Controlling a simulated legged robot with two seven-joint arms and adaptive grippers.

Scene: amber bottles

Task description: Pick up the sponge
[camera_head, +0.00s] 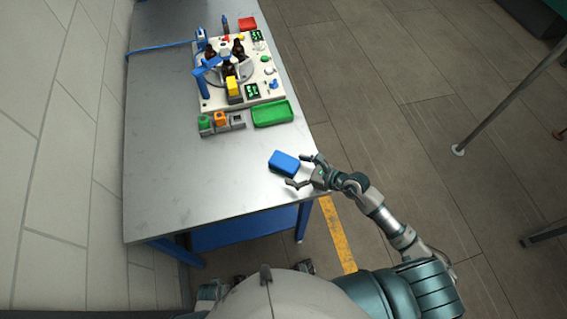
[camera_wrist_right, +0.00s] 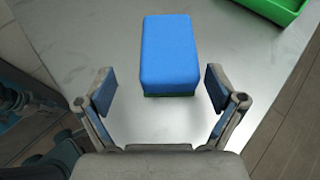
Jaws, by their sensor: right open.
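The sponge is a blue block (camera_head: 284,163) with a green underside, lying on the metal table near its right front corner. In the right wrist view the sponge (camera_wrist_right: 169,52) is straight ahead, just beyond the fingertips. My right gripper (camera_head: 302,172) is open and empty beside the sponge, on its front right side. In the right wrist view its two fingers (camera_wrist_right: 160,88) are spread wider than the sponge, with nothing between them. My left gripper is not in view.
A green tray (camera_head: 272,114) lies behind the sponge. A white station (camera_head: 240,75) with dark bottles and a row of small coloured-top blocks (camera_head: 221,121) stand farther back. The table (camera_head: 170,180) is bare to the left. Its right edge is close to the sponge.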

